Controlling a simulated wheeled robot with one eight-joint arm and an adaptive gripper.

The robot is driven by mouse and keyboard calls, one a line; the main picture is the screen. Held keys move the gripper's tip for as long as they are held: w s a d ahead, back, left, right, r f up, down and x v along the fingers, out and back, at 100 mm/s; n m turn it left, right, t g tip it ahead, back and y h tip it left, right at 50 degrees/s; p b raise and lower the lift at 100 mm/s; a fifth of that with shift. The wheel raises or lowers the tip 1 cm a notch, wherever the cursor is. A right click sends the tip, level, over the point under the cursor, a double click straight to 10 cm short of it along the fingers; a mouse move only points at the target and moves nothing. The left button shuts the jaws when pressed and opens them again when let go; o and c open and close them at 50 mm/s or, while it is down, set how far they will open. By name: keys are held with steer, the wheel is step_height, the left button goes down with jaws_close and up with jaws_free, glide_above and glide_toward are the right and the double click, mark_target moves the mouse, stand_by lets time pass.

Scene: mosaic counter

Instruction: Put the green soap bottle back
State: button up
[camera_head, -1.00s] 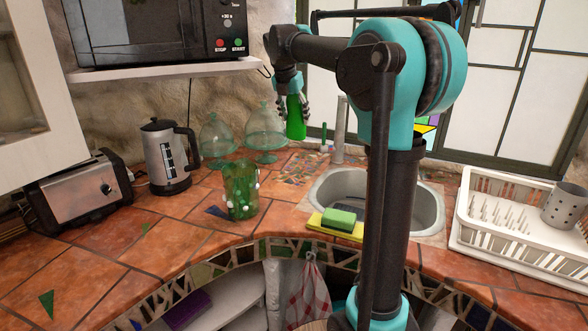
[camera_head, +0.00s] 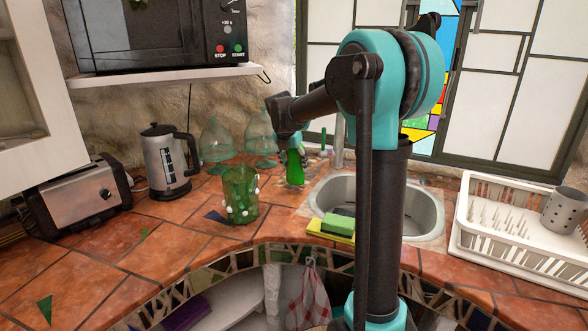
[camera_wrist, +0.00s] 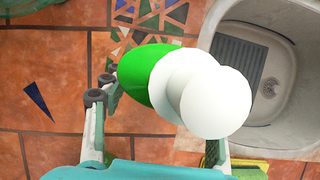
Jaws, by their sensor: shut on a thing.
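The green soap bottle (camera_head: 295,168) hangs upright in my gripper (camera_head: 290,146), low over the counter left of the sink. I cannot tell whether its base touches the tiles. In the wrist view the green bottle (camera_wrist: 148,72) shows from above, its white top (camera_wrist: 216,102) facing the camera. The fingers of my gripper (camera_wrist: 155,115) are shut on it, one at each side; the bottle hides part of the right finger. A patch of coloured mosaic pieces (camera_wrist: 140,22) lies in the counter beside and under the bottle.
The sink (camera_head: 420,205) is right of the bottle, with a green sponge (camera_head: 339,223) and yellow cloth at its front rim. A green glass (camera_head: 240,195) stands to the left. Glass domes (camera_head: 217,142), a kettle (camera_head: 166,160) and a toaster (camera_head: 80,195) are farther left; a dish rack (camera_head: 510,225) is right.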

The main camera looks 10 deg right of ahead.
steer(key=shift+f, duration=0.95)
steer(key=o, duration=1.4)
steer(key=shift+f, duration=0.1)
steer(key=v, duration=1.2)
